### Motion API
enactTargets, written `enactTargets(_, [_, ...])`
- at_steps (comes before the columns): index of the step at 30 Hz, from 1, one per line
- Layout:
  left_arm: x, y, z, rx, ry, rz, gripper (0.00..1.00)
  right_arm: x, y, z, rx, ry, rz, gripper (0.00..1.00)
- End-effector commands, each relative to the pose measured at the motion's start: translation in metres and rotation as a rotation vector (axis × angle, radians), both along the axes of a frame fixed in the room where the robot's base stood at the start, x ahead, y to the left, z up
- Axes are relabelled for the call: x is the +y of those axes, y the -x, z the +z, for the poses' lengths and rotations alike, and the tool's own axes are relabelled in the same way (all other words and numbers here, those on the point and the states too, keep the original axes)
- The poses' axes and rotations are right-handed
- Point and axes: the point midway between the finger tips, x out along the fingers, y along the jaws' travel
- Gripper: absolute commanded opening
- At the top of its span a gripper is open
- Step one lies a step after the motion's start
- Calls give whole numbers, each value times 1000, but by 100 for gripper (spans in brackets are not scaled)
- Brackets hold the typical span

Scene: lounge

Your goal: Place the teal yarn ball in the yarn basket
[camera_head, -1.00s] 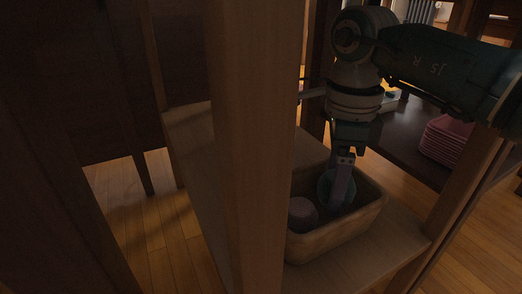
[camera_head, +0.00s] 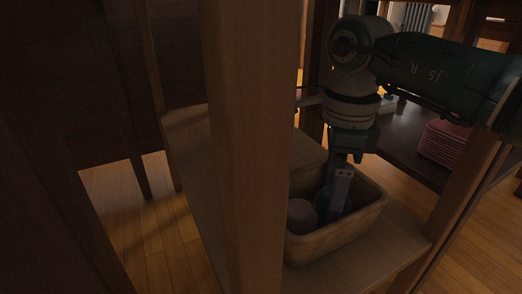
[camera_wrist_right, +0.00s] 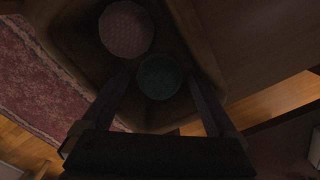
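The yarn basket (camera_head: 345,230) is a tan, open-topped box on a wooden shelf. The teal yarn ball (camera_head: 322,198) is inside it, partly hidden by a finger in the head view. In the right wrist view the teal ball (camera_wrist_right: 160,77) lies near my fingertips, with a gap to the finger on each side. My right gripper (camera_head: 338,205) points down into the basket, and its fingers (camera_wrist_right: 158,80) are spread. A pinkish yarn ball (camera_head: 301,215) sits beside the teal one in the basket; it also shows in the wrist view (camera_wrist_right: 126,29). My left gripper is not in view.
A wooden post (camera_head: 248,150) stands in front of the basket's left side. Another post (camera_head: 455,190) stands to the right. A stack of pink items (camera_head: 445,141) rests on a dark surface behind. The shelf (camera_head: 355,262) is bare in front of the basket.

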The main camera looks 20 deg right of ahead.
Motion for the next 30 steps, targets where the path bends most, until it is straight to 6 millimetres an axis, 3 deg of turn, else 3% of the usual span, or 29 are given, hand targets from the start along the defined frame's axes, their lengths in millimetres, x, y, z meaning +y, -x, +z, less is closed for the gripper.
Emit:
enactTargets(11, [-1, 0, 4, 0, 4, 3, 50, 1, 0, 5, -1, -1, 1, 99])
enactTargets(24, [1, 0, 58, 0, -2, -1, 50, 0, 0, 81, -2, 1, 1, 99])
enactTargets(30, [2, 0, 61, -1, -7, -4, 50, 0, 0, 88, 0, 0, 1, 99])
